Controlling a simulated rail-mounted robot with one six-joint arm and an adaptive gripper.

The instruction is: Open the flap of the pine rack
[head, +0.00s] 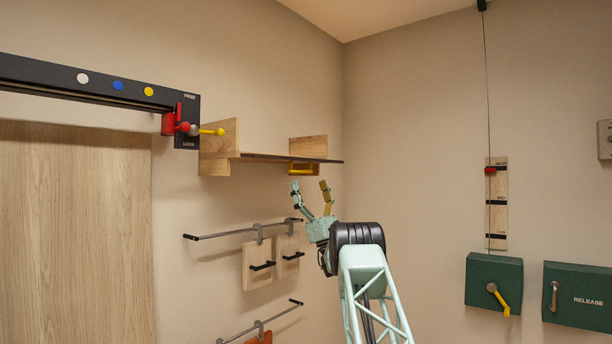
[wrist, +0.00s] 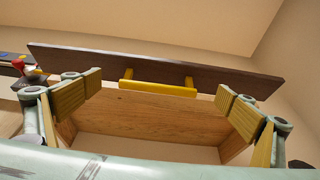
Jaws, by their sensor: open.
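The pine rack (head: 218,163) is on the left wall near the corner, with upright end boards. Its dark brown flap (head: 270,157) shows nearly edge-on in the head view, roughly level along the rack's front. A yellow bar handle (head: 301,168) hangs under the flap near its right part. My gripper (head: 309,187) is open and empty, pointing up, just below the handle in the picture. In the wrist view the flap (wrist: 210,78) spans the top, and the handle (wrist: 158,88) appears between my open fingertips (wrist: 159,90). Contact is not visible. The flap's hinge is hidden.
A black rail (head: 90,82) with a red-and-yellow lever (head: 192,130) ends left of the rack. Below, a bar (head: 230,233) carries hanging boards (head: 257,264). Green boxes (head: 493,280) are on the right wall. The corner right of the rack is clear.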

